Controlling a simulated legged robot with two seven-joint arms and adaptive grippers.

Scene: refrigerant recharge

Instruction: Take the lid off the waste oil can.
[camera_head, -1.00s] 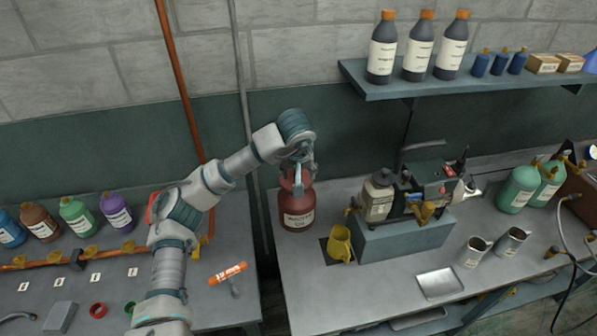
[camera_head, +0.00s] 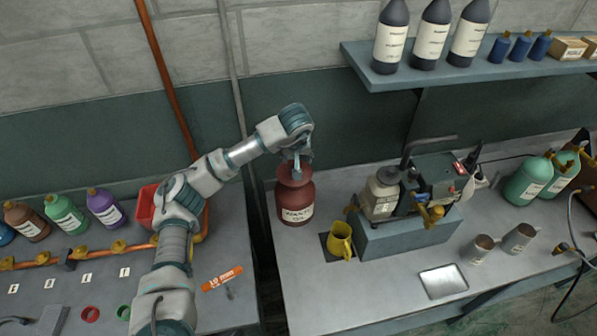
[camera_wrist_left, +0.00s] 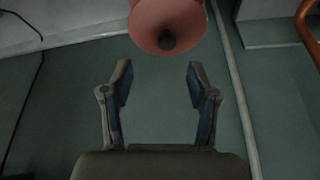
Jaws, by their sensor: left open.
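The red waste oil can (camera_head: 296,201) with a white label stands upright at the left end of the right bench. My left gripper (camera_head: 297,163) is just above its neck in the head view and hides part of the top. In the left wrist view the left gripper (camera_wrist_left: 160,85) is open with nothing between its fingers. A reddish flared round top with a dark round centre (camera_wrist_left: 167,26) shows beyond the fingertips there. I cannot tell whether that dark centre is a lid knob or an opening. My right gripper is not in view.
A yellow jug (camera_head: 340,241) stands close right of the can, beside a machine on a grey-blue block (camera_head: 408,232). A shelf (camera_head: 470,70) with bottles hangs above at the right. A metal tray (camera_head: 443,281) lies near the front. A gap separates the two benches.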

